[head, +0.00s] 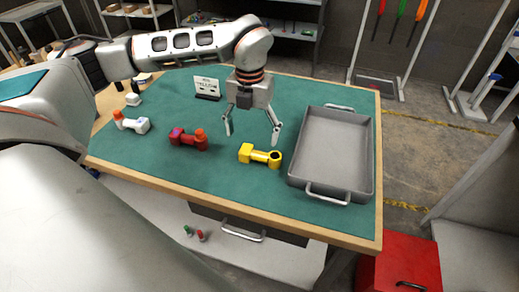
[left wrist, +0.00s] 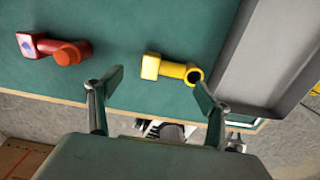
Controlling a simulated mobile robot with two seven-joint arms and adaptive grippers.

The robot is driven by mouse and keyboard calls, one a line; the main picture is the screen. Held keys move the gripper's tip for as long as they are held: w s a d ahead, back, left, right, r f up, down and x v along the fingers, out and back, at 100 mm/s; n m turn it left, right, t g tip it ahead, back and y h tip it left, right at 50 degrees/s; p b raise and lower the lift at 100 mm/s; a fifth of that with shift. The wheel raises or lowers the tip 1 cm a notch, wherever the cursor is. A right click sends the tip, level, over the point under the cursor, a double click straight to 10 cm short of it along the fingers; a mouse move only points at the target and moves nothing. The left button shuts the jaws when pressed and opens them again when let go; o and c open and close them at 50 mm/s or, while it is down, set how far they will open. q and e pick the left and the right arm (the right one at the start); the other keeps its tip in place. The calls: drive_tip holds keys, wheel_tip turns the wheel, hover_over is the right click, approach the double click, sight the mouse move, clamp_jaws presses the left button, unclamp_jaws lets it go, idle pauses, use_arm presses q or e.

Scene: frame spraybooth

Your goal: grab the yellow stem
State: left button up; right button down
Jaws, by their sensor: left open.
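The yellow stem (head: 259,155) lies on the green table mat, left of the grey tray, with its open ring end toward the tray. It also shows in the left wrist view (left wrist: 172,69), lying beyond my fingertips. My left gripper (head: 251,133) is open and empty above the mat, just behind the stem in the head view. Its two fingers (left wrist: 160,86) are spread wide in the left wrist view, apart from the stem. My right gripper is not in view.
The grey tray (head: 292,184) with handles stands right of the stem. A red stem (head: 188,139) and a white and orange stem (head: 132,122) lie to the left. A small sign (head: 207,88) stands behind. The front mat is clear.

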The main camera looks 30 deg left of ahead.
sight(254, 152)
use_arm(q)
drive_tip(key=shift+s+f, duration=0.3)
drive_tip(key=shift+f, duration=0.55)
drive_tip(key=f, duration=0.5)
drive_tip(key=shift+w+d+p, duration=0.3)
drive_tip(key=shift+d+p, duration=0.05)
drive_tip(key=shift+c, duration=0.3)
drive_tip(key=c, duration=1)
